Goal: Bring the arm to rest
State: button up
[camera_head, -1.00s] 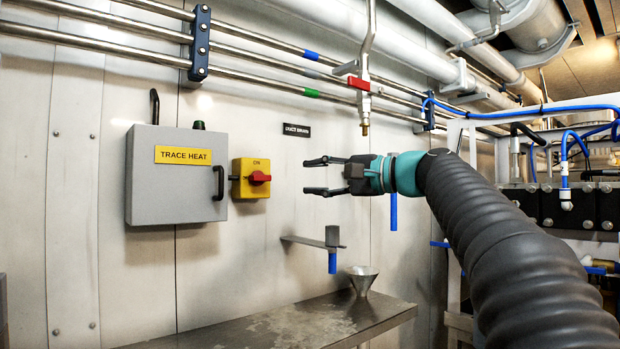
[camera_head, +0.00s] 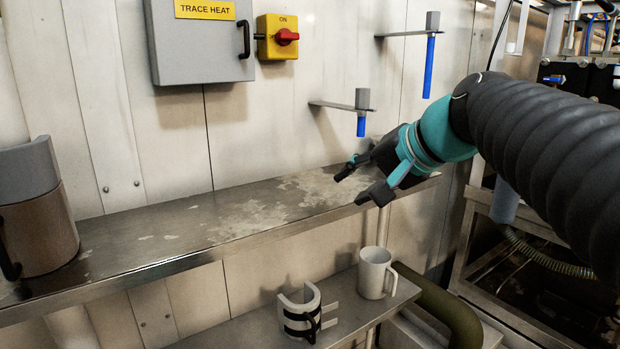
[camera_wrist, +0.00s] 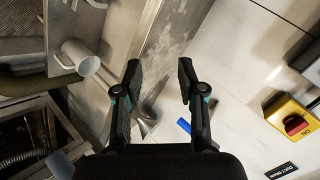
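My gripper (camera_head: 352,187) is open and empty, over the right part of the steel shelf (camera_head: 170,208) in the head view. Its fingers point down and to the left. In the wrist view the two fingers (camera_wrist: 159,68) stand apart with nothing between them, and the shelf edge and wall show beyond. My ribbed dark arm comes in from the right. The funnel seen earlier on the shelf is hidden in the head view; a metallic piece (camera_wrist: 146,126) shows between the fingers' bases in the wrist view.
A grey TRACE HEAT box (camera_head: 200,45) and a yellow switch with a red knob (camera_head: 278,38) are on the wall. Brackets hold blue-ended pieces (camera_head: 361,122) behind my gripper. A white mug (camera_head: 376,273) and a white holder (camera_head: 302,312) stand on the lower shelf. A grey-topped container (camera_head: 35,210) stands left.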

jog(key=s+d+f+n+g+h, duration=0.1)
jog(key=s+d+f+n+h, duration=0.1)
jog(key=s+f, duration=0.7)
jog(key=s+d+f+n+g+h, duration=0.1)
jog(key=s+d+f+n+h, duration=0.2)
jog(key=f, duration=1.2)
jog(key=s+d+h, duration=0.1)
jog(key=s+d, duration=0.2)
jog(key=s, duration=0.3)
jog(key=shift+s+f+h, duration=0.25)
jog(key=shift+s+h, duration=0.05)
jog(key=shift+s, duration=0.1)
jog(key=shift+d, duration=0.1)
jog(key=shift+c, duration=0.4)
